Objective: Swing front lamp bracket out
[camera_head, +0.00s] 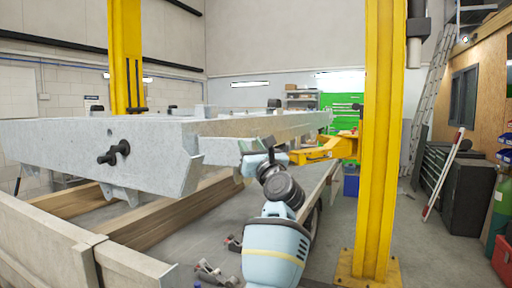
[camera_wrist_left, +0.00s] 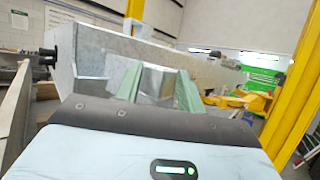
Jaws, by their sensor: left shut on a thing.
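The front lamp bracket appears as a flat grey metal plate (camera_head: 222,150) at the near side of the trailer frame (camera_head: 150,150). My left arm comes up from the bottom centre, and my left gripper (camera_head: 256,148) is at the plate's right end. In the left wrist view my gripper's greenish fingers (camera_wrist_left: 157,88) stand either side of a shiny grey metal piece (camera_wrist_left: 153,80), with the frame close behind. The gripper is shut on this piece, which I take to be the bracket. Its hinge cannot be made out. My right gripper is not in view.
A yellow post (camera_head: 380,150) with a yellow lift arm (camera_head: 325,151) stands right of my gripper. Another yellow post (camera_head: 125,60) rises behind the frame. Timber beams (camera_head: 175,212) lie below the frame. A grey side board (camera_head: 60,235) fills the lower left.

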